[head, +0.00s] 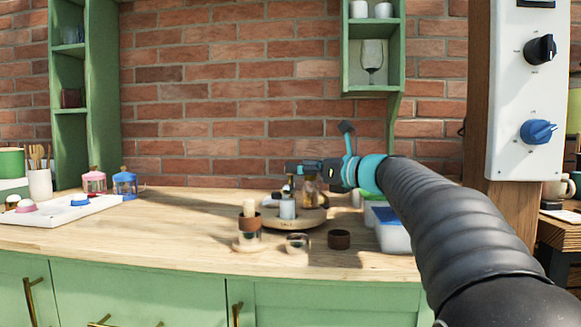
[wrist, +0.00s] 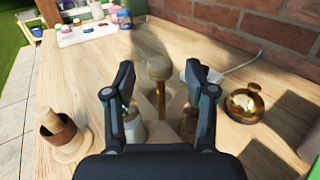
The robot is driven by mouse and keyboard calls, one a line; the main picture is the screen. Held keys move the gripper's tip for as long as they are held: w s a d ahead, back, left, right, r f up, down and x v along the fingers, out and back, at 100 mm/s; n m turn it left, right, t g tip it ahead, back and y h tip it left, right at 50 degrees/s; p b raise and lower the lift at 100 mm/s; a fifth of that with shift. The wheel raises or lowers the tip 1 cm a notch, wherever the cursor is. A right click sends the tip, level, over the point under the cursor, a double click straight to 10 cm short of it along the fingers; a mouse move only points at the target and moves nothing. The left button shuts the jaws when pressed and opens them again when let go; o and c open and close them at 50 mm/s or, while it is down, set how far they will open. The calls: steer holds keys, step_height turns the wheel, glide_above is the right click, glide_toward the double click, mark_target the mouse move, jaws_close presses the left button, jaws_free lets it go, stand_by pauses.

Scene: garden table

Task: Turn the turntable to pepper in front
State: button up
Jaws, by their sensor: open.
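The round wooden turntable (head: 306,222) stands on the wooden counter. Small dark lettering on its front rim looks like "SALT". A pale grey-blue jar (head: 287,209) stands at its front, and an amber-brown jar (head: 310,194) stands behind to the right. I cannot tell which container is pepper. My gripper (head: 300,170) is above the turntable, open. In the wrist view, my gripper (wrist: 160,74) has its fingers on either side of a round-topped post with a brass stem (wrist: 159,68), apart from it. A pale jar (wrist: 134,128) and a brown jar (wrist: 188,124) show below; the turntable is mostly hidden.
A brown cup holding a wooden piece (head: 249,222), a glass jar (head: 297,243) and a small brown bowl (head: 339,239) stand in front. A blue-and-white box (head: 392,235) is at right. A white tray (head: 60,212) lies far left. A brass pot (wrist: 242,104) is nearby.

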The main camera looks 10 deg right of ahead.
steer(key=shift+x, duration=1.8)
jaws_close()
